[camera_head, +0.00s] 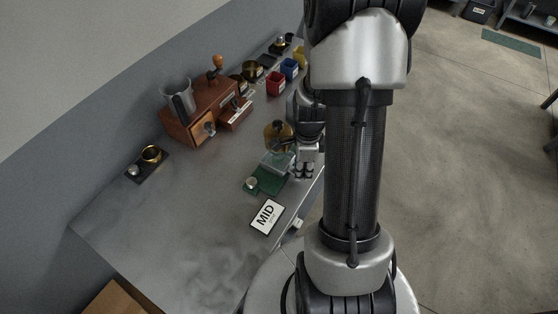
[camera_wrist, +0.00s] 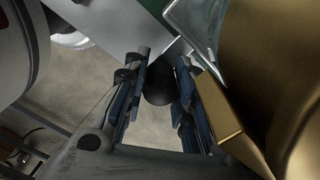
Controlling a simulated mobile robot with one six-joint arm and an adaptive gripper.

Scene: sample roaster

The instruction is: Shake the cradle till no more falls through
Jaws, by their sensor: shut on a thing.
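My gripper (camera_head: 306,172) is at the right edge of the grey bench, beside a clear tray (camera_head: 277,161) on a green mat (camera_head: 270,182). A rounded brass-coloured vessel (camera_head: 277,135) stands just behind the tray; I cannot tell which part is the cradle. In the wrist view, my gripper (camera_wrist: 158,88) is shut on a dark round knob (camera_wrist: 158,85) between its blue-padded fingers. The brass body (camera_wrist: 265,70) fills the right side, with the clear tray's edge (camera_wrist: 192,30) beside it. What the knob joins, and any falling material, cannot be seen.
A small pale cup (camera_head: 250,183) stands on the mat's left. A "MID" card (camera_head: 266,216) lies in front. A wooden box with drawers (camera_head: 195,112) stands behind, with red (camera_head: 275,84) and blue (camera_head: 289,68) bins beyond. The bench's front left is clear.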

